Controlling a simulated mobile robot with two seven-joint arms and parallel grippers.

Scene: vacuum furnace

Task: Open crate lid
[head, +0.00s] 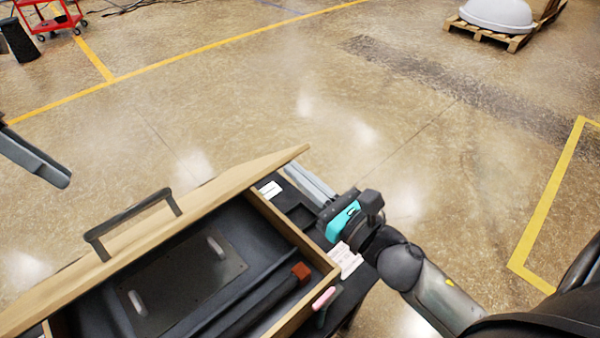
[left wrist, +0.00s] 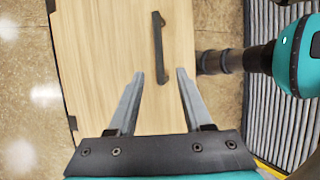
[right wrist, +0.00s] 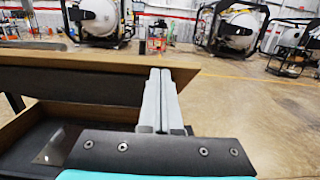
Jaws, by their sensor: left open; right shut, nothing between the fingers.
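The crate (head: 320,262) is a wooden box with a dark lined inside. Its wooden lid (head: 225,187) is raised and tilted, with a black handle (head: 130,218) on it. The left wrist view shows the lid's pale wood face (left wrist: 100,45) and the handle (left wrist: 159,48) beyond my left fingers. My left gripper (left wrist: 158,72) is open and empty; in the head view only part of it (head: 60,178) shows at the left edge, apart from the lid. My right gripper (head: 292,172) is shut and empty at the lid's right end. In the right wrist view its fingers (right wrist: 160,75) are beside the lid's dark underside (right wrist: 85,85); contact is unclear.
Inside the crate lie a dark plate (head: 190,285) with two light handles and a dark bar with a red-brown end (head: 301,271). A black surface with white labels (head: 345,260) is right of the crate. A pallet (head: 490,35) stands far back right.

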